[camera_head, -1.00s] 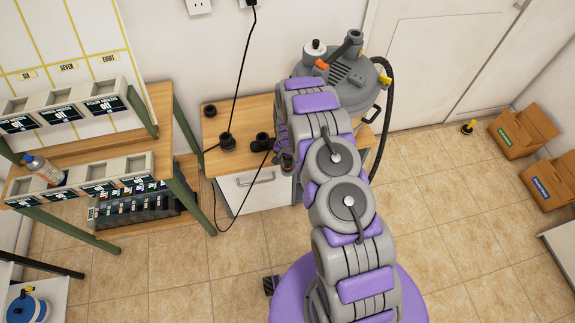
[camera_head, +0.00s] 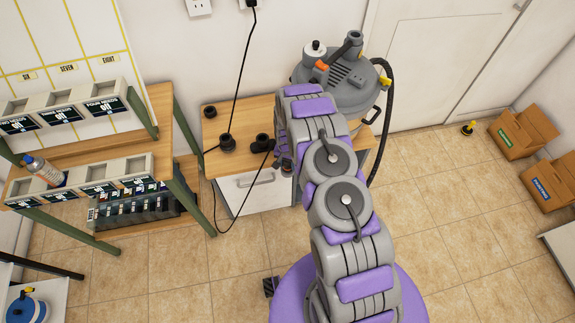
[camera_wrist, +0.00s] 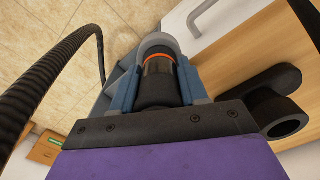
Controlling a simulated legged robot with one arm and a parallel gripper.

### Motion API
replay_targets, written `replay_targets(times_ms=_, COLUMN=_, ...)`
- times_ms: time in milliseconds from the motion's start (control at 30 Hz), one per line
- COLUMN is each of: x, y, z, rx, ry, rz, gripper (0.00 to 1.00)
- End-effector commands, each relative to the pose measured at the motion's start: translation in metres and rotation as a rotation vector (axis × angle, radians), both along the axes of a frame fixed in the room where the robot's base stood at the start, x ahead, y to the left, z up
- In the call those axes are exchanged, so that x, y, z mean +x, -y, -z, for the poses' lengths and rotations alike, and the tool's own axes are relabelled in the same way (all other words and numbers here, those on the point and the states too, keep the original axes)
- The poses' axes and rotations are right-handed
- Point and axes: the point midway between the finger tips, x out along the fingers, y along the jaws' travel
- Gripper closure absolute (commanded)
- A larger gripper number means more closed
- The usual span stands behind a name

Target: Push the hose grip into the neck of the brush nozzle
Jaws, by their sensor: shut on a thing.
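My gripper (camera_wrist: 158,78) is shut on the hose grip (camera_wrist: 157,88), a dark cylinder with an orange ring, between its blue-grey fingers in the wrist view. In the head view my gripper (camera_head: 286,165) is at the cabinet's front edge, mostly hidden by my arm. A black fitting with a round open neck (camera_wrist: 285,118) lies just right of the gripper in the wrist view, apart from the hose grip. It appears to be the black piece (camera_head: 262,143) left of my gripper in the head view. I cannot tell for sure that it is the brush nozzle.
Other black fittings (camera_head: 227,143) stand on the wooden cabinet top (camera_head: 238,112). A grey vacuum (camera_head: 350,78) with a black hose (camera_head: 386,115) stands behind my arm. The ribbed hose (camera_wrist: 40,85) arcs across the wrist view's left. A cable hangs over the cabinet.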

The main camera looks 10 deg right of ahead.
Motion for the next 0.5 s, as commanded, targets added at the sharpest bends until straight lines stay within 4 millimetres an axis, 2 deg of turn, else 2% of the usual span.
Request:
replay_targets(times_ms=267, x=0.000, y=0.000, z=-0.003, rx=0.000, ry=0.001, rz=0.000, gripper=0.89)
replay_targets(times_ms=500, x=0.001, y=0.000, z=-0.014, rx=0.000, ry=0.002, rz=0.000, gripper=0.89)
